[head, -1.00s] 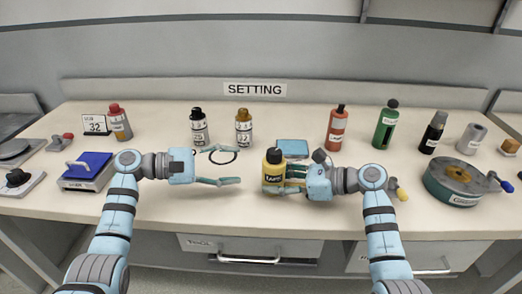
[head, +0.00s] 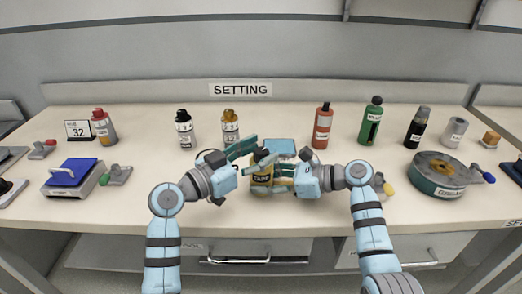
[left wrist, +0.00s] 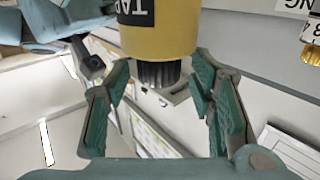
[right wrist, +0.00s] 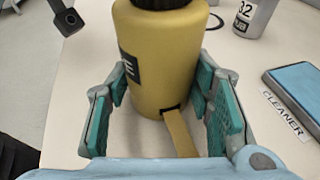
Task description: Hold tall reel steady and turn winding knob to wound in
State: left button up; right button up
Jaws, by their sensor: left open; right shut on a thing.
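The tall reel is a yellow cylinder (head: 262,179) with a TAPE label and a black ribbed knob on top. My right gripper (head: 272,183) is shut on its body. In the right wrist view the reel (right wrist: 160,60) stands between the fingers, and a yellow tape tongue (right wrist: 181,135) hangs out of a slot low on its side. My left gripper (head: 257,150) is open at the top of the reel. In the left wrist view the black knob (left wrist: 163,73) is between the open fingers, with gaps on both sides.
A blue-topped box (head: 279,146) is close behind the reel. Several bottles stand along the back, among them a red one (head: 322,127) and a green one (head: 371,122). A green drum (head: 438,177) is at right, a blue-lidded block (head: 72,173) at left. The front middle is clear.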

pick_arm(q)
jog(key=shift+w+d, duration=0.35)
jog(key=shift+d, duration=0.1)
grip_shut()
